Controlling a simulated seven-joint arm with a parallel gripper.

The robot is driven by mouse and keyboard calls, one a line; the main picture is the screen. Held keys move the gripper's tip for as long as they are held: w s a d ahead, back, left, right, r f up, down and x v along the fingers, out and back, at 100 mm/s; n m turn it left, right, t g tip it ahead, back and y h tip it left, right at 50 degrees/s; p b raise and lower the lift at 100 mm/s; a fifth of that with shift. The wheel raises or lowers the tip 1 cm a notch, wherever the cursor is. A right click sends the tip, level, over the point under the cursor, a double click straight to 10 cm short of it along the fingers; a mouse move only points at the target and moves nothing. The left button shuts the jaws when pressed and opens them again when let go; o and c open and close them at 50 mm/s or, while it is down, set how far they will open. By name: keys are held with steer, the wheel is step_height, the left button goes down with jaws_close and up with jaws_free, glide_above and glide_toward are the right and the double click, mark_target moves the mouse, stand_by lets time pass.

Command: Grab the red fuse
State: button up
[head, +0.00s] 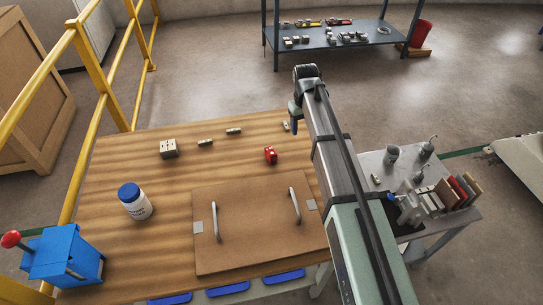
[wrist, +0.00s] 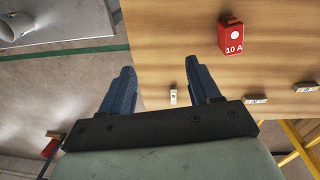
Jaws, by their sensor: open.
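The red fuse (head: 270,155) is a small red block on the wooden table (head: 110,200), behind the wooden board. In the wrist view the red fuse (wrist: 231,36) shows a white dot and the label "10 A". My gripper (wrist: 160,85) is open and empty, with two blue-grey fingers apart. The fuse lies beyond the fingertips and to their right in the wrist view. In the head view my gripper (head: 296,112) is at the table's far right edge, right of and behind the fuse. Its fingers are hard to make out there.
Small pale fuses (head: 205,142) and a beige block (head: 168,148) lie along the back of the table. A board (head: 255,235) with two handles lies in front. A white jar (head: 136,203) and blue box (head: 65,255) stand left. A grey side table (head: 375,165) is right.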

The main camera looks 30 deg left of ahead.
steer(key=r+n, duration=0.1)
steer(key=r, duration=0.1)
glide_above(271, 151)
steer(key=shift+g, duration=0.4)
steer(key=f, duration=0.8)
steer(key=shift+s+a+f, duration=0.1)
steer(key=shift+a+f, duration=0.1)
steer(key=shift+a, duration=0.05)
steer(key=shift+d+f, duration=0.15)
steer(key=shift+f, duration=2.6)
steer(key=shift+c, duration=0.3)
steer(key=c, duration=1)
steer(key=shift+r, duration=0.15)
